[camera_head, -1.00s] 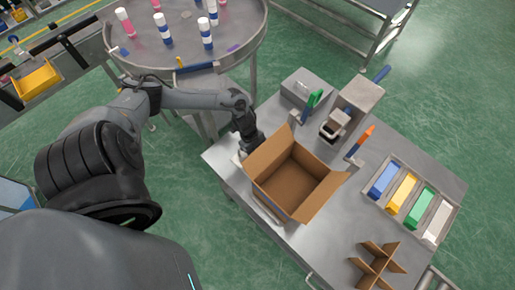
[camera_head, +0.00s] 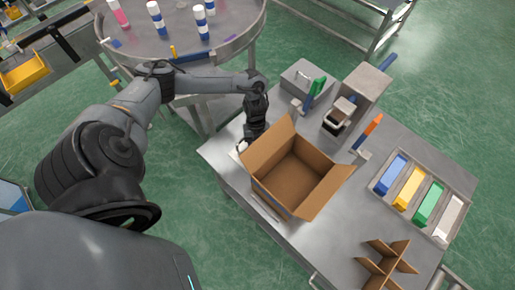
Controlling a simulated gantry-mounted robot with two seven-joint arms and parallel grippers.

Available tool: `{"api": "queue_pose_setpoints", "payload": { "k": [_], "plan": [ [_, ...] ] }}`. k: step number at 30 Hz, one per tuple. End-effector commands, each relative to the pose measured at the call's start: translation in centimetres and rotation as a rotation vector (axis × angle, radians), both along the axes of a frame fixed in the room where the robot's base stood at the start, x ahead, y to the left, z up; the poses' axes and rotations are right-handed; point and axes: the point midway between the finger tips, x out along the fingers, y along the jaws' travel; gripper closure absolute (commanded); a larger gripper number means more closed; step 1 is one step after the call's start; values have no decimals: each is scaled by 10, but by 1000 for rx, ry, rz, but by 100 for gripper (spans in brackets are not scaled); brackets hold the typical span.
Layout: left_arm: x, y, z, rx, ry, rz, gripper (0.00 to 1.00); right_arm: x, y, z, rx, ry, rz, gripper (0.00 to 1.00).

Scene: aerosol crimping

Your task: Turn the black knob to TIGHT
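My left arm comes in from the left, and my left gripper (camera_head: 246,142) points down at the left end of the metal table, beside the open cardboard box. It is small and dark here, and its fingertips cannot be told apart. A small white thing (camera_head: 241,147) shows at its tip. I cannot make out the black knob or any TIGHT mark; it may be hidden by the gripper or the box. My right gripper is out of view.
The open cardboard box (camera_head: 262,160) stands right of the gripper. Behind it are a grey box (camera_head: 296,77), a green handle (camera_head: 318,86), a metal press (camera_head: 364,88) and an orange handle (camera_head: 374,123). A tray of coloured blocks (camera_head: 445,234) and a cardboard divider (camera_head: 385,262) lie right.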

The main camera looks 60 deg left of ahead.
Motion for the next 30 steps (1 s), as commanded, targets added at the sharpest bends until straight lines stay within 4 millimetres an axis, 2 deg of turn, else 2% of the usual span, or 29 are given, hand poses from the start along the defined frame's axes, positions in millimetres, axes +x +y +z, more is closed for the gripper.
{"api": "queue_pose_setpoints", "payload": {
  "k": [13,14,18,30],
  "plan": [
    [0,0,0,0,-1,-13,85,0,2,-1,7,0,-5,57],
    [0,0,0,0,-1,-13,51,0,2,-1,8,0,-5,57],
    [0,0,0,0,0,-12,30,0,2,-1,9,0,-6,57],
    [1,2,5,0,-2,-10,29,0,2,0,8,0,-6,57]
  ]
}}
